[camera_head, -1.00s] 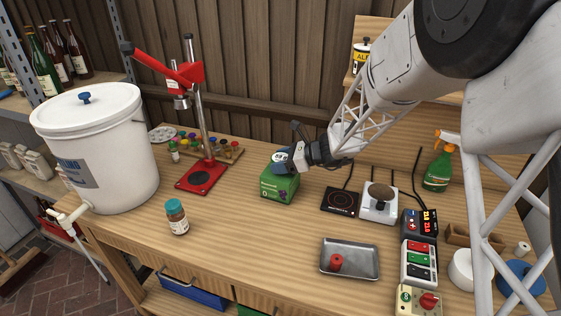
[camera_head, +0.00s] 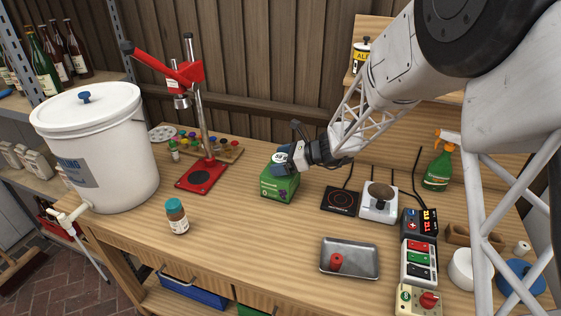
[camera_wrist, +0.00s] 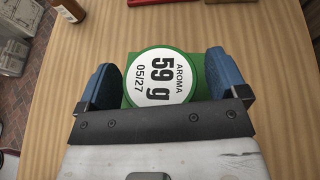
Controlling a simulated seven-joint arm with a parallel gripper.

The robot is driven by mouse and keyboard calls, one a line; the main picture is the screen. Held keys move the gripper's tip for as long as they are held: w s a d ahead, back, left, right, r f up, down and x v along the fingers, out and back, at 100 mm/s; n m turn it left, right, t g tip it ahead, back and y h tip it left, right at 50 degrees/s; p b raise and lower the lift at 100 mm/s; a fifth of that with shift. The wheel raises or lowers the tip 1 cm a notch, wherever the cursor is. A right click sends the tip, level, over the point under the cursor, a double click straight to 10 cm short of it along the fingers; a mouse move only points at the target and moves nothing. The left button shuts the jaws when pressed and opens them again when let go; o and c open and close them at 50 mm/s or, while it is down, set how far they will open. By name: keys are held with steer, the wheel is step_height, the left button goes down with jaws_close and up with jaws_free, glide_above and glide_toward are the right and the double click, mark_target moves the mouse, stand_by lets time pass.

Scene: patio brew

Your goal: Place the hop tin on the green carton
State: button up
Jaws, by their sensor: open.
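My gripper (camera_wrist: 160,80) is open, with one blue finger pad on each side of the tin and gaps between pads and tin. In the head view my gripper (camera_head: 287,158) is at the carton's top and hides part of the tin.
A red bench capper (camera_head: 203,175) stands left of the carton, and a brown jar with a teal lid (camera_head: 176,216) stands at front left. A hot plate (camera_head: 341,201) and a scale (camera_head: 379,208) are to the right. A metal tray (camera_head: 365,262) lies in front. The table before the carton is clear.

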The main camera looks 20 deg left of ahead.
steer(key=v, duration=1.2)
stand_by(0.8)
steer(key=s+d+r+n+h, duration=0.3)
steer(key=s+d+r+n, duration=0.1)
steer(key=s+d, duration=0.35)
steer(key=s+d+r+n+h, duration=0.25)
steer(key=s+d+r, duration=0.25)
steer(key=s+d, duration=0.25)
steer(key=s+d+n+t+h, duration=0.2)
steer(key=s+d+n+h, duration=0.2)
steer(key=s+d, duration=0.5)
steer(key=s+d+r+n+t+h, duration=0.1)
steer(key=s+d+n+h, duration=0.3)
steer(key=s+d, duration=0.5)
steer(key=s+n+t, duration=0.1)
steer(key=s, duration=0.3)
steer(key=shift+s+d+r+n, duration=0.15)
steer(key=shift+d+r+n, duration=0.1)
steer(key=shift+r+n, duration=0.1)
